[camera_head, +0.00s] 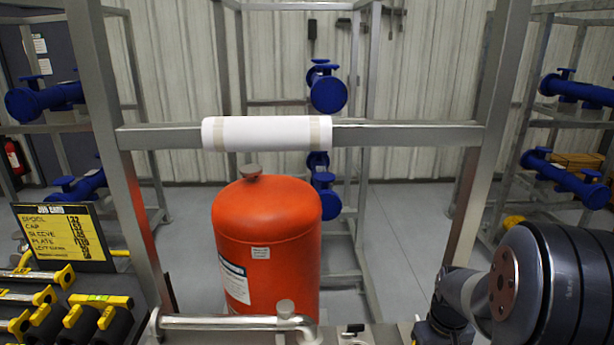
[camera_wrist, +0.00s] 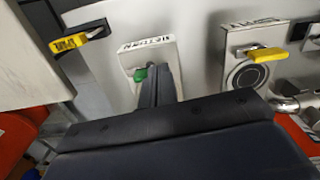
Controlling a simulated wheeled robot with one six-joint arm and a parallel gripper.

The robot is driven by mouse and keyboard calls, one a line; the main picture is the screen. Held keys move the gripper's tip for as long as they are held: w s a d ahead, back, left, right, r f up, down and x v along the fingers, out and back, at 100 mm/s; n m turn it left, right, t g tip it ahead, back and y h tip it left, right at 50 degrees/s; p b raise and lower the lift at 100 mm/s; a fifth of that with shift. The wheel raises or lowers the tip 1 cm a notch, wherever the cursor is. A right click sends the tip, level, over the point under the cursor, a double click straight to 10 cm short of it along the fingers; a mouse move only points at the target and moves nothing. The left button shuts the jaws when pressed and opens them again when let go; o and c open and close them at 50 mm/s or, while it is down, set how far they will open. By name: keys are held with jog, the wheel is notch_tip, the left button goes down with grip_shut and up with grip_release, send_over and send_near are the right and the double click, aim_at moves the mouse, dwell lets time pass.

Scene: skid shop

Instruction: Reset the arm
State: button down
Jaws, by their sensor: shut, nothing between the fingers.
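My gripper (camera_wrist: 158,78) shows in the wrist view as two dark fingers close together, pointing away from the camera, with nothing seen between them. Its tips are in front of a pale labelled plate (camera_wrist: 160,55) with a green handle (camera_wrist: 140,74). I cannot tell whether the fingers touch the plate. In the head view my dark arm is at the bottom right, and the gripper itself cannot be made out there.
Yellow handles are left (camera_wrist: 70,43) and right (camera_wrist: 265,55) of my gripper. An orange tank (camera_head: 265,250) stands inside a grey metal frame (camera_head: 405,134) carrying a white roll (camera_head: 265,132). Racks with blue pipe pieces (camera_head: 575,90) stand behind. Yellow-black tools (camera_head: 90,318) lie at lower left.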

notch_tip(320, 180, down, 2)
jog(key=shift+f+b, duration=0.15)
jog(key=shift+b, duration=0.4)
